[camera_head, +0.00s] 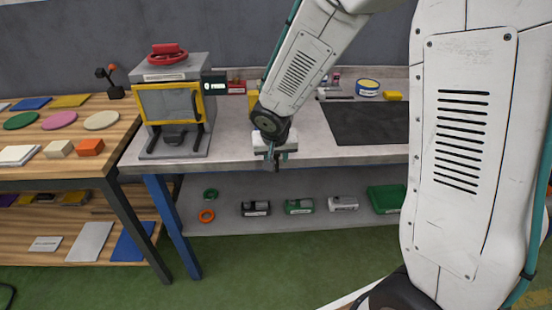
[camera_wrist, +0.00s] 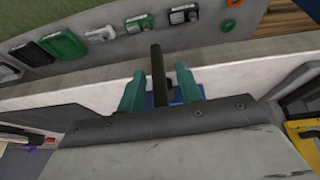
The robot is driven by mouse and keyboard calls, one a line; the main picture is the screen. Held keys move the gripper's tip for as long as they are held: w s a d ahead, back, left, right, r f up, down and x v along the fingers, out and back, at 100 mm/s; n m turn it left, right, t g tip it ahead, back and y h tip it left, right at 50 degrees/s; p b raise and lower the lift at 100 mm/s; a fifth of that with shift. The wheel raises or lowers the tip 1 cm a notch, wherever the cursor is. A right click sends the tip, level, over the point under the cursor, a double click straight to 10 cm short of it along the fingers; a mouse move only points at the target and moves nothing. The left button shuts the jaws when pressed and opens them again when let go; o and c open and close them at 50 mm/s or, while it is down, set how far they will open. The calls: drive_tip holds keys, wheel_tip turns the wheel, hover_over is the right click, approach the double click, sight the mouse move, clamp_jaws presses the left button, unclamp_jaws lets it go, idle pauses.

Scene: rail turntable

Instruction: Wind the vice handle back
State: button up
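The vice handle is a dark bar (camera_wrist: 158,75) in the wrist view, standing out past the bench's front edge. My gripper (camera_wrist: 161,69) has its two teal fingers apart, one on each side of the bar, with a visible gap on both sides. A blue part (camera_wrist: 185,93), perhaps of the vice, shows behind the fingers. The rest of the vice is hidden by my gripper's grey body. In the head view my gripper (camera_head: 273,158) is at the bench's front edge, pointing down, and the vice cannot be made out there.
The grey bench (camera_head: 225,150) carries a yellow-framed machine (camera_head: 170,105) to the left and a dark mat (camera_head: 365,123) to the right. The shelf below (camera_head: 330,219) holds several small boxes and rings. A wooden table (camera_head: 65,165) with coloured discs and blocks stands at left.

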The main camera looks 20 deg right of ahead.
drive_tip(key=shift+w+d+f, duration=0.1)
drive_tip(key=shift+w+f, duration=0.1)
drive_tip(key=shift+f, duration=0.35)
clamp_jaws()
